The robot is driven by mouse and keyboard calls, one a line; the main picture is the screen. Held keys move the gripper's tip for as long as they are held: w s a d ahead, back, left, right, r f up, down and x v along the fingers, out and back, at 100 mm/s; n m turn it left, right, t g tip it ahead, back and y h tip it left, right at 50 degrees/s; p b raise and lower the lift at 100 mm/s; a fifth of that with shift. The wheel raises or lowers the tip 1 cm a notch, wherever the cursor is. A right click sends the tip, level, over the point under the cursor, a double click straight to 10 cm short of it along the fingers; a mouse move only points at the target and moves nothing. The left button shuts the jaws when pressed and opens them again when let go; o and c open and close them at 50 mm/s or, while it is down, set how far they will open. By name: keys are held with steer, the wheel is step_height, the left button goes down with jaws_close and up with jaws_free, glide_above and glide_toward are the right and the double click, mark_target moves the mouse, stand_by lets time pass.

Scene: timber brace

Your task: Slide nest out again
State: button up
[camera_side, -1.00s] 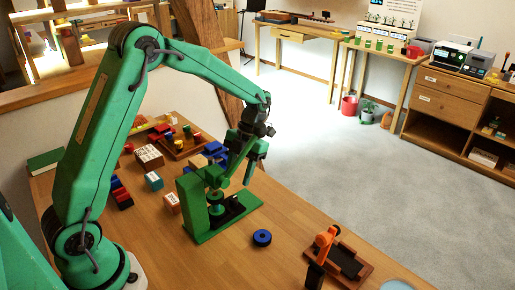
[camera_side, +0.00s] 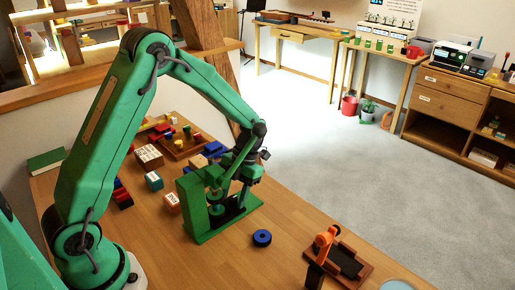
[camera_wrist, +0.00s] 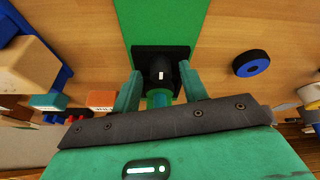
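The green press (camera_side: 194,207) stands on the table in the side view, on a flat green base. A black square plate (camera_wrist: 142,56), which looks like the nest, lies on the green base in the wrist view. A dark round part with a white mark (camera_wrist: 160,70) is at its middle, with a teal cylinder (camera_wrist: 160,98) nearer my gripper. My gripper (camera_side: 241,196) is low over the base beside the press. In the wrist view its two fingers (camera_wrist: 161,76) stand apart on either side of the dark part, with narrow gaps. Whether they touch anything lower down is hidden.
A blue-and-black ring (camera_side: 262,238) lies on the table right of the press. An orange clamp on a wooden board (camera_side: 335,255) is at the front right. Several blocks and a wooden tray (camera_side: 182,147) are behind the press. The table between ring and clamp is clear.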

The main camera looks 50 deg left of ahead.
jaws_close()
steer(key=shift+w+a+r, duration=0.1)
steer(key=shift+w, duration=2.85)
steer(key=shift+w+a+r, duration=0.1)
steer(key=shift+w, duration=2.8)
steer(key=shift+o, duration=0.7)
jaws_free()
steer(key=shift+f, duration=0.1)
steer(key=shift+d, duration=0.1)
steer(key=shift+s, duration=0.1)
steer(key=v, duration=0.8)
